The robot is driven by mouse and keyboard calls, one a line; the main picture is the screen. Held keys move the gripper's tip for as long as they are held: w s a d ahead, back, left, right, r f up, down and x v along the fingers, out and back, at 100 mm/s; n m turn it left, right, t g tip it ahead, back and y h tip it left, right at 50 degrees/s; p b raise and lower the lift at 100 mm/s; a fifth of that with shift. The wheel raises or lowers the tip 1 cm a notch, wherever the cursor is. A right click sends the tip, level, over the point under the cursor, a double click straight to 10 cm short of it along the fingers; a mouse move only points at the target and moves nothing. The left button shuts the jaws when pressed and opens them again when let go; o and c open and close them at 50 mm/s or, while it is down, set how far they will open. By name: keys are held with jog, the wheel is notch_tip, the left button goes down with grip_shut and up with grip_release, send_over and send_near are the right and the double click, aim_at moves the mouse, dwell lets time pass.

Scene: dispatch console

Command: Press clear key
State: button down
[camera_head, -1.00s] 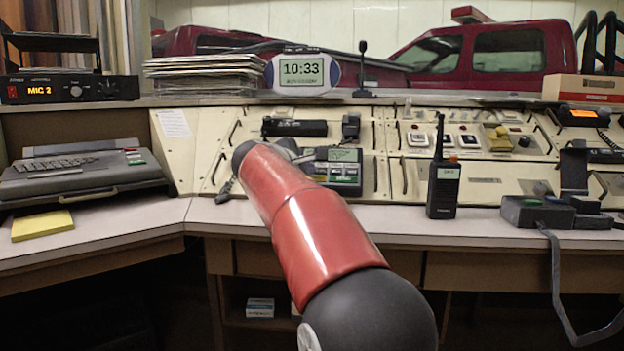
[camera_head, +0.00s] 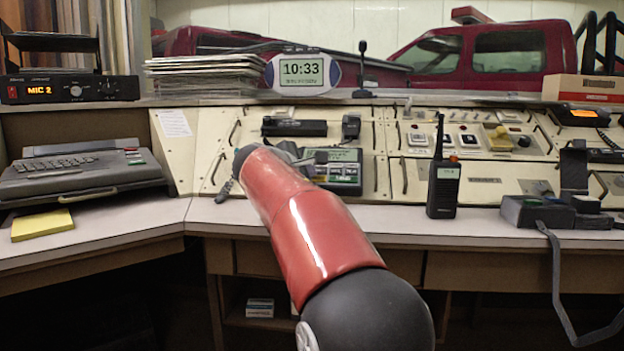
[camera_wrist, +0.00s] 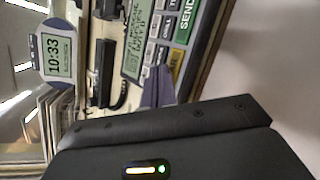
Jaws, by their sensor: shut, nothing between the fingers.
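The keypad terminal (camera_head: 345,176) with a pale green screen stands on the sloped console, partly behind my red arm. In the wrist view its screen (camera_wrist: 138,42), a green SEND key (camera_wrist: 186,20), several grey keys and part of a yellow key (camera_wrist: 178,57) show sideways. I cannot make out which key is the clear key; the lower keys are hidden by my gripper. My gripper (camera_wrist: 157,92) is shut and empty, with its fingers in front of the key area. Its tip (camera_head: 320,157) shows small and dark before the terminal in the head view. I cannot tell whether it touches a key.
A black handheld radio (camera_head: 443,185) stands upright right of the terminal. A dark bar-shaped device (camera_head: 294,128) lies above it on the console. A clock (camera_head: 303,72) and stacked papers (camera_head: 205,78) sit on the shelf behind. The desk front between terminal and radio is clear.

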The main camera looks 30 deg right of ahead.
jog(key=shift+w+d+f, duration=0.1)
jog(key=shift+w+f, duration=0.1)
jog(key=shift+f, duration=0.1)
dwell(0.6)
jog(key=shift+r, duration=0.1)
jog(key=shift+s+a+r+p, duration=0.25)
jog(key=shift+s+r+p, duration=0.15)
jog(key=shift+r, duration=0.15)
jog(key=shift+r, duration=0.1)
jog(key=r+p, duration=0.1)
jog(key=s+a+r, duration=0.1)
jog(key=s+r+p, duration=0.1)
jog(key=r, duration=0.1)
jog(key=shift+s+a+p, duration=0.1)
jog(key=shift+a+p, duration=0.15)
jog(key=shift+p, duration=0.05)
dwell(0.7)
notch_tip(320, 180, up, 8)
jog(key=p, duration=0.7)
jog(key=shift+p, duration=0.35)
